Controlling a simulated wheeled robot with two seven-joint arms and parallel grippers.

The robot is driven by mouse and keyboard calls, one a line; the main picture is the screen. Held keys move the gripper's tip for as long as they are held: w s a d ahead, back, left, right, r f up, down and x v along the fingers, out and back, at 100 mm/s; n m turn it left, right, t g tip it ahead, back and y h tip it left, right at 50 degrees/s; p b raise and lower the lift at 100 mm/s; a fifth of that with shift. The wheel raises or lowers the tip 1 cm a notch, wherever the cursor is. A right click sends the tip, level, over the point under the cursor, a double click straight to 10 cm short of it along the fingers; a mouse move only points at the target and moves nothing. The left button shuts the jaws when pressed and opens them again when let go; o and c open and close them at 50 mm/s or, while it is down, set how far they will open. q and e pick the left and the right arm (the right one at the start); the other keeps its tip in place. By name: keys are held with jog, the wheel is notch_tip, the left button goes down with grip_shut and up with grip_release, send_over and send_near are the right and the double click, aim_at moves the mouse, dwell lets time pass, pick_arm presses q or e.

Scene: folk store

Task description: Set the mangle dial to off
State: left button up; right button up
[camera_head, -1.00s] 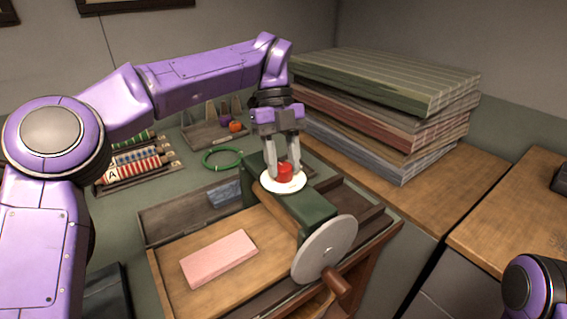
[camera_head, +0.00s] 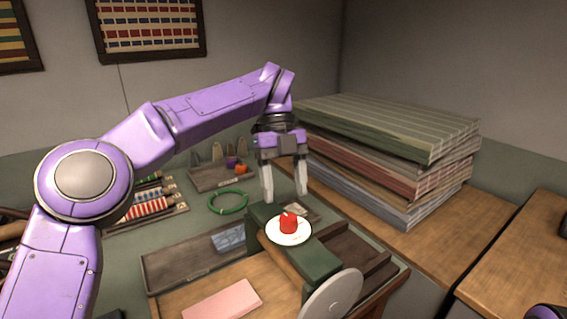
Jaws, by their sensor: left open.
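The mangle dial is a red knob (camera_head: 288,223) on a round white plate (camera_head: 289,237), on top of the dark green mangle body (camera_head: 318,258). The marks on the plate are too small to read. My left gripper (camera_head: 284,194) is open and empty, with its fingers pointing down. In the picture its fingertips sit above the knob and apart from it. The mangle's grey wheel (camera_head: 333,297) is at the lower right, partly cut off. My right gripper is not in view.
A stack of folded cloth (camera_head: 390,150) stands close on the right. A pink block (camera_head: 222,302) lies on the wooden board in front. A green ring (camera_head: 228,202) and a tray with small items (camera_head: 222,176) lie behind. The wooden counter (camera_head: 440,250) at right has free room.

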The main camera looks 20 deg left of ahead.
pick_arm(q)
jog(key=p+v, duration=0.2)
jog(key=v, duration=0.3)
jog(key=shift+r, duration=0.1)
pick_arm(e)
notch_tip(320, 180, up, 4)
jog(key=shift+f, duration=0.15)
